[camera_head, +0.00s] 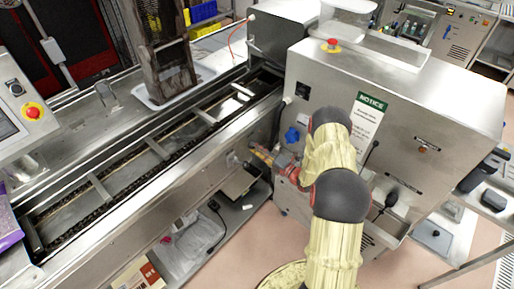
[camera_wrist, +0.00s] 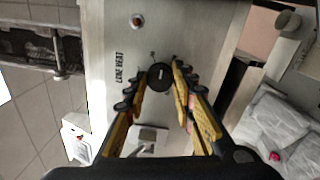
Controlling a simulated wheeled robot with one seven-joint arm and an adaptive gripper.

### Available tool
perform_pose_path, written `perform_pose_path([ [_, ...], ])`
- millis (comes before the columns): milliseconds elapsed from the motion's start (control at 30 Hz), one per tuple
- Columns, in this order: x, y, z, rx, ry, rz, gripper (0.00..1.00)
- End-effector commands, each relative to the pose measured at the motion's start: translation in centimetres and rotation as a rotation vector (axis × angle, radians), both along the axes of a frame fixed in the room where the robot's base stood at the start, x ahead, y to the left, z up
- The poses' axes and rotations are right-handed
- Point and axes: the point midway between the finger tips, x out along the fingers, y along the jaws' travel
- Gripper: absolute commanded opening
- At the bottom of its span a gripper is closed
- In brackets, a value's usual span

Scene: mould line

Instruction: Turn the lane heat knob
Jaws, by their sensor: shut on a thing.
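The lane heat knob (camera_wrist: 160,77) is a round black dial with a pale mark on its face, on a bare metal panel (camera_wrist: 205,30). Dark "LANE HEAT" lettering (camera_wrist: 119,64) is beside it, turned sideways in the wrist view. My gripper (camera_wrist: 160,80) has yellow fingers with black tips on both sides of the knob, shut on it. The head view shows my gripper (camera_head: 263,155) reaching left to the side of the conveyor; I cannot make out the knob clearly there.
A small amber-brown round fitting (camera_wrist: 137,20) is on the same panel. In the head view, a steel cabinet (camera_head: 440,110) with a notice (camera_head: 366,118) stands close by my arm. A low shelf (camera_head: 225,225) with plastic bags lies below the conveyor (camera_head: 150,195).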

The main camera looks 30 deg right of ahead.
Motion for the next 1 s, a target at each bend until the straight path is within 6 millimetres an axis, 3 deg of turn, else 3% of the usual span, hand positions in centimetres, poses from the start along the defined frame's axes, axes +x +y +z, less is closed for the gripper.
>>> perform_pose_path([
  [500,0.00,-0.08,-0.07,0.381,0.139,-0.003,0.00],
  [1000,-0.02,-0.05,-0.17,0.497,0.181,-0.003,0.00],
])
